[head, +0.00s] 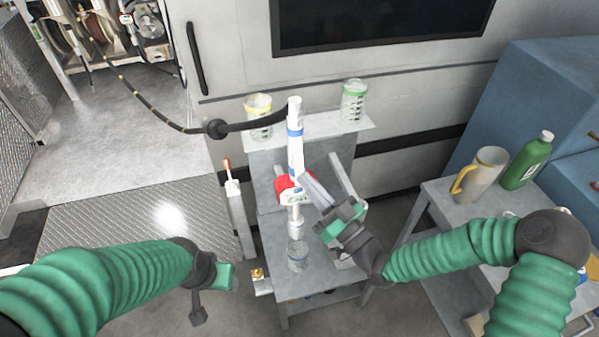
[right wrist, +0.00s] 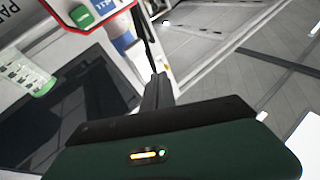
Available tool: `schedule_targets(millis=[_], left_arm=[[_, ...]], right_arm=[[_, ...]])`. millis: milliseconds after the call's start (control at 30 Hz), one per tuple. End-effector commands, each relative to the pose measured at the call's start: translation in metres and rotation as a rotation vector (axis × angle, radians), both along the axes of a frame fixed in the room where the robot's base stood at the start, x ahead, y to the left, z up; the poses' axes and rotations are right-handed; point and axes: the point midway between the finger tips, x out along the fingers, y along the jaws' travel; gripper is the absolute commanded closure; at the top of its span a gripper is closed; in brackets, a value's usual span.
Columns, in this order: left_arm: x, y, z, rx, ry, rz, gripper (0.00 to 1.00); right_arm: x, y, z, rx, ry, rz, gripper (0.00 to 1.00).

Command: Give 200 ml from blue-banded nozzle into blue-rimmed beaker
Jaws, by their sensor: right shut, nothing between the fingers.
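The blue-banded nozzle (head: 296,150) hangs upright at the end of a black hose, with a red-and-white metering head partway down it. That head shows in the right wrist view (right wrist: 130,13) with a green button and a blue button. A clear beaker (head: 297,257) stands on the stand's lower shelf below the nozzle tip; its rim looks bluish but is hard to make out. My right gripper (head: 307,181) is shut and empty, its fingertips beside the metering head; contact is unclear. My left gripper (head: 213,290) is low at the left, away from the nozzle, its jaw state unclear.
A yellow-rimmed beaker (head: 258,118) and a green-rimmed beaker (head: 353,102) stand on the upper shelf (head: 318,128). A side table at the right holds a jug (head: 481,175) and a green bottle (head: 528,160). A post with an orange-tipped lever (head: 231,180) stands left of the stand.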

Motion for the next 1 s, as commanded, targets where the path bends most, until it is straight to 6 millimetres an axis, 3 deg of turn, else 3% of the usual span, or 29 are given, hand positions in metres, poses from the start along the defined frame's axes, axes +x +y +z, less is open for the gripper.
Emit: schedule_targets(millis=[200, 1000], left_arm=[[0.0, 0.0, -0.0061, 0.0, 0.0, 0.0, 0.43], [0.0, 0.0, -0.0056, 0.0, 0.0, 0.0, 0.43]], right_arm=[[0.0118, 0.004, -0.0045, 0.001, 0.0, 0.0, 1.0], [0.0123, 0.004, -0.0041, 0.001, 0.001, -0.001, 1.0]])
